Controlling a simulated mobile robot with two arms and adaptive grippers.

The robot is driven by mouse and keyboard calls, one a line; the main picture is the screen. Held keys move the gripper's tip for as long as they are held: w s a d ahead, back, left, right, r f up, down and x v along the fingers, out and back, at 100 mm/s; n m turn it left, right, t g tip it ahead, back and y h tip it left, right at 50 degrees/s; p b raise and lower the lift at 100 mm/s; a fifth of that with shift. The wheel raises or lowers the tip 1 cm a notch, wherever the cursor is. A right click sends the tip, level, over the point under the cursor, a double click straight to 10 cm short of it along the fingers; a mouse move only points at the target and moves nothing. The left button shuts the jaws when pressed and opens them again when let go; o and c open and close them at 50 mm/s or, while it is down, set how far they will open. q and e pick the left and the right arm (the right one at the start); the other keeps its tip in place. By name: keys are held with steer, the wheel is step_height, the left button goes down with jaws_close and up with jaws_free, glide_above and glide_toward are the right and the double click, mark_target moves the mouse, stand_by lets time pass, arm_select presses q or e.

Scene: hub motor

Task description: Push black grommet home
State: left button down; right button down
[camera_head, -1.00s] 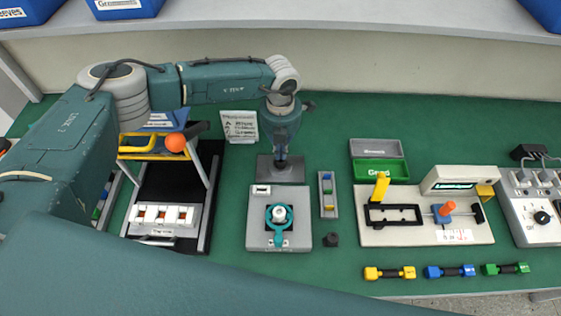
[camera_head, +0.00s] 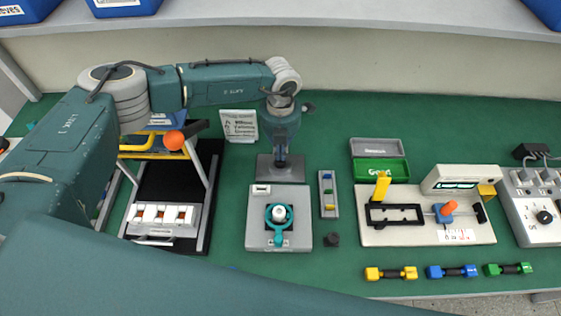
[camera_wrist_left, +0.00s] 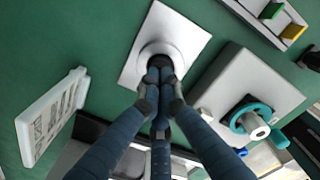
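My left gripper (camera_head: 281,163) points down over a grey square plate (camera_head: 295,176) behind the motor fixture. In the left wrist view the gripper's fingertips (camera_wrist_left: 160,82) are drawn close together at a round raised collar on the plate (camera_wrist_left: 192,38). A dark round part, probably the black grommet (camera_wrist_left: 162,62), shows at the collar just beyond the fingertips. The fingers partly hide it, so I cannot tell how deep it sits or whether they touch it. My right gripper is not in view.
The grey fixture (camera_head: 256,236) with a teal clamp (camera_head: 278,239) stands in front of the plate. A small black piece (camera_head: 333,240) lies beside it. A tray with coloured parts (camera_head: 328,211), a sign (camera_head: 239,126) and a black-railed stand (camera_head: 153,180) are nearby.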

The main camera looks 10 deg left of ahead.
arm_select(q)
steer(key=shift+f+b, duration=0.7)
steer(key=shift+f, duration=0.15)
steer(key=shift+r, duration=0.15)
steer(key=shift+r+p, duration=0.95)
steer(key=shift+r, duration=0.35)
steer(key=shift+r+p, duration=1.15)
steer(key=shift+r, duration=1)
